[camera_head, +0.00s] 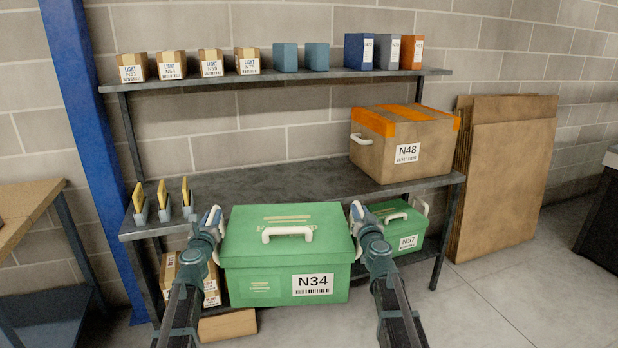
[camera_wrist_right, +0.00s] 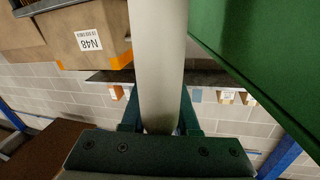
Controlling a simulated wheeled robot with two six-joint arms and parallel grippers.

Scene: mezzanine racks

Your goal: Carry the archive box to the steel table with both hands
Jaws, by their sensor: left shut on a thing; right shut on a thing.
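The archive box is a green lidded box (camera_head: 270,262) labelled N34, with a white handle on top and white handles at its sides. It is level in front of the rack, between my two grippers. My left gripper (camera_head: 211,218) is shut on its left side handle. My right gripper (camera_head: 358,213) is shut on its right side handle. In the right wrist view the white handle (camera_wrist_right: 158,60) runs between the fingers of my right gripper (camera_wrist_right: 160,125), with the green box wall (camera_wrist_right: 262,50) beside it. I cannot tell for sure which thing is the steel table.
The rack's middle shelf (camera_head: 270,180) has a bare stretch beside cardboard box N48 (camera_head: 405,145). Green box N57 (camera_head: 398,228) sits lower. A wood-topped table (camera_head: 25,208) is at left. A dark unit with a grey top (camera_head: 609,163) is at the right edge. Flat cardboard (camera_head: 505,180) leans on the wall.

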